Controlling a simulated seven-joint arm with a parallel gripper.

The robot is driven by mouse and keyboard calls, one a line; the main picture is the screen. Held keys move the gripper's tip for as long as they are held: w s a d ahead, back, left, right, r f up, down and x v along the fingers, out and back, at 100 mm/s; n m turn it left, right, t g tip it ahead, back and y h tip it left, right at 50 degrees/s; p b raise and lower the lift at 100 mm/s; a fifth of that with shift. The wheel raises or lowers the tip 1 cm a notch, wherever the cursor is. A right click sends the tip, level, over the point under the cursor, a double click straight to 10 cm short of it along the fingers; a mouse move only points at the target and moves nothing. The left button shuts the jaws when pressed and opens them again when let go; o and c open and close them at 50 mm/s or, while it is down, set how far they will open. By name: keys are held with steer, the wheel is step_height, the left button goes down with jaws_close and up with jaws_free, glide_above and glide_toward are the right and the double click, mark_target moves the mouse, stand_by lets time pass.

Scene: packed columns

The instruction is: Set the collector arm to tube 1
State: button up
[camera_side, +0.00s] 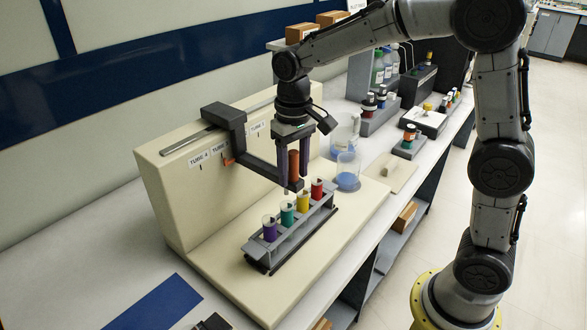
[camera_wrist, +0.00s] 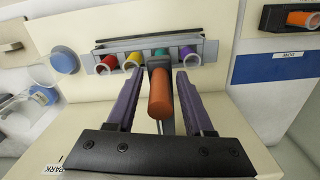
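The collector arm (camera_side: 262,165) is dark grey and reaches out from a slider on the cream housing (camera_side: 160,185). An upright orange-brown handle (camera_wrist: 160,95) stands at its outer end. My gripper (camera_side: 293,180) points down with its purple fingers on either side of the handle. In the wrist view my gripper (camera_wrist: 158,85) is open, with gaps beside the handle. The rack (camera_side: 300,232) below holds purple, green, yellow and red tubes. The arm's end is over the green-yellow part of the rack. The Tube 1 label (camera_side: 257,127) is right of the slider; the Tube 2 label is largely hidden.
Bottles and racks fill the bench behind. A blue mat (camera_side: 160,305) lies at front left. An orange tube in a dark holder (camera_wrist: 300,18) shows at the wrist view's upper right.

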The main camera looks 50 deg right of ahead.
jaws_close()
stand_by(1.2)
